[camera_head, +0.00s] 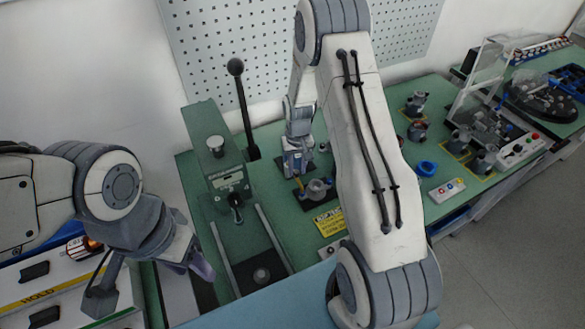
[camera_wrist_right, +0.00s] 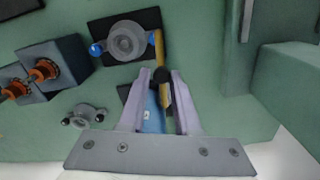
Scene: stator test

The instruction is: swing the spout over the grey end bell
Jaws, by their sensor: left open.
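The grey end bell (camera_head: 318,188) sits on a dark plate on the green bench in the head view. It also shows as a round grey part (camera_wrist_right: 127,41) at the upper left of the right wrist view. The yellow spout (camera_wrist_right: 159,52) lies along the right side of the end bell there, with a black knob (camera_wrist_right: 161,75) near its lower part. My right gripper (camera_wrist_right: 159,80) has its fingers on either side of the knob; whether they press on it is unclear. My left gripper (camera_head: 198,266) is open and empty at the left, away from the spout.
A green press (camera_head: 213,150) with a tall black lever (camera_head: 240,100) stands left of the end bell. Grey blocks with copper-coloured coils (camera_wrist_right: 50,65) and a small grey part (camera_wrist_right: 85,117) lie left in the wrist view. A blue ring (camera_head: 426,168) lies farther right.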

